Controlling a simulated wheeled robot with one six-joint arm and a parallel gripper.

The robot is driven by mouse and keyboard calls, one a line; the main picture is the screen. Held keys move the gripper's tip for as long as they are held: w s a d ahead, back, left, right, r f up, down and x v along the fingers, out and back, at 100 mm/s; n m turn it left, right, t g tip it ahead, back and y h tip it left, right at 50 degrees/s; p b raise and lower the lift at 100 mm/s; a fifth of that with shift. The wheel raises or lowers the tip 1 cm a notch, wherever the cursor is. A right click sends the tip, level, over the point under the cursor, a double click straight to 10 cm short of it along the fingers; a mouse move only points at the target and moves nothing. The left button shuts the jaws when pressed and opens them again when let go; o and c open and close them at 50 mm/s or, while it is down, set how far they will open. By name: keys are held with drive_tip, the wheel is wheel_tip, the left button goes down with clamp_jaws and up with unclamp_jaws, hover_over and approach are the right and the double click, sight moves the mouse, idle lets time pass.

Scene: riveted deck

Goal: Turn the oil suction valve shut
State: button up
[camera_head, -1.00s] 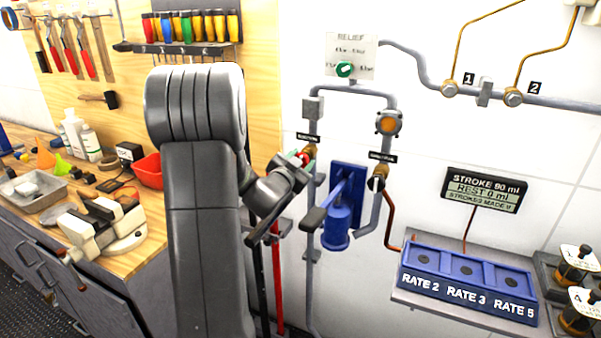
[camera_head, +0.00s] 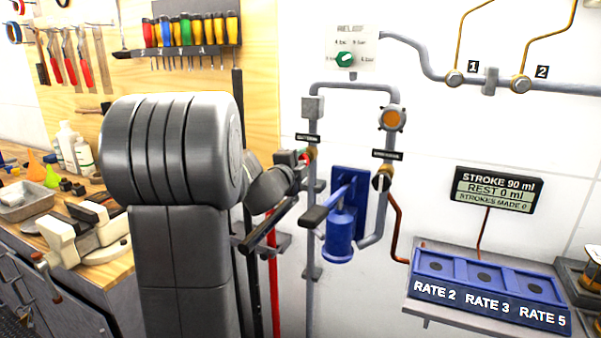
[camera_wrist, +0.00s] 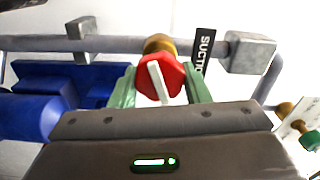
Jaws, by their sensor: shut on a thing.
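The oil suction valve has a red knob (camera_wrist: 172,78) with a white bar across its face and a brass body (camera_wrist: 158,45) on the grey pipe. My gripper (camera_wrist: 160,84) is shut on the red knob, one green finger on each side of it in the wrist view. The white bar lies nearly across the pipe, slightly tilted. A black label (camera_wrist: 203,48) beside it begins "SUCTI"; the rest is cut off. In the head view the knob (camera_head: 309,153) is mostly hidden by my gripper (camera_head: 302,158).
A blue pump (camera_head: 340,235) with a lever stands just right of the valve. A second valve (camera_head: 381,180) with a pale handle is farther right. The green relief knob (camera_head: 346,60) is above. A blue rate tray (camera_head: 425,290) is on a shelf at right, a workbench (camera_head: 100,255) at left.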

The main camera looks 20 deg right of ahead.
drive_tip(key=shift+f+m+b, duration=0.2)
drive_tip(key=shift+m+b, duration=1)
drive_tip(key=shift+m, duration=0.6)
drive_tip(key=o, duration=1)
drive_tip(key=shift+r, duration=0.1)
drive_tip(key=v, duration=1.3)
drive_tip(key=shift+s+a, duration=0.25)
drive_tip(key=shift+s, duration=0.05)
